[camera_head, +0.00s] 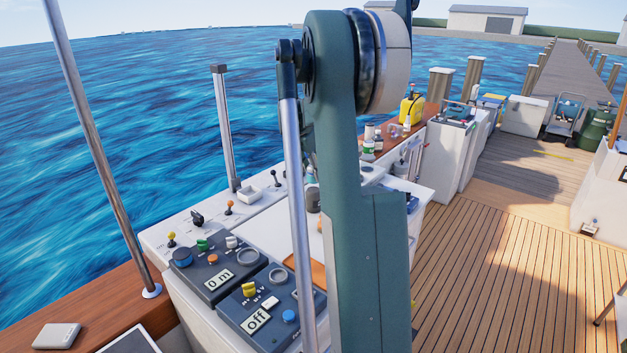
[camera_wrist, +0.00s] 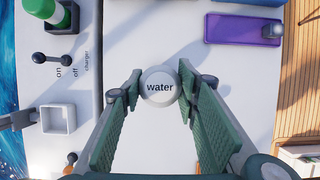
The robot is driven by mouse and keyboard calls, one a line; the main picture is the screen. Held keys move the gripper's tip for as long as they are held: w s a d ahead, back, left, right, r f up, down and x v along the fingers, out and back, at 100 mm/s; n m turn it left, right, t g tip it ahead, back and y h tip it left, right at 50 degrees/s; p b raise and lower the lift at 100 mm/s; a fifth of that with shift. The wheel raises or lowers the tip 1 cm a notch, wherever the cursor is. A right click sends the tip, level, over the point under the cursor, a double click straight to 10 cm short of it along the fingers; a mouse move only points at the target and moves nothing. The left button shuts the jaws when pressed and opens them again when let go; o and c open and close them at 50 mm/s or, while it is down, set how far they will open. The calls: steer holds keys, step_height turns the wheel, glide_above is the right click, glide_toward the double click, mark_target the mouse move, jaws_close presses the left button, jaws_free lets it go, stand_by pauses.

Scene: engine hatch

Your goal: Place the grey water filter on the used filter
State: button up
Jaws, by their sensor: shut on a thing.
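The grey water filter (camera_wrist: 159,86) shows in the wrist view as a round, pale grey top marked "water". My gripper (camera_wrist: 159,90) is shut on it, with one green finger on each side. The filter is over or on a white worktop (camera_wrist: 130,50); I cannot tell how high. In the head view my green arm hides most of the gripper and the filter. I cannot make out any thing marked as the used filter.
In the wrist view a purple tray (camera_wrist: 235,28) lies at upper right. A green-topped bottle (camera_wrist: 45,8), a charger lever (camera_wrist: 50,58) and an open white box (camera_wrist: 57,118) stand at left. Control panels (camera_head: 222,270) are at the front in the head view.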

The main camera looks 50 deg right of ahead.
mark_target(313, 178)
steer(key=shift+f+b, duration=0.4)
steer(key=shift+f, duration=1.5)
steer(key=shift+f, duration=0.15)
steer(key=o, duration=1)
steer(key=p+v, duration=0.2)
steer(key=v, duration=1)
steer(key=shift+a, duration=0.15)
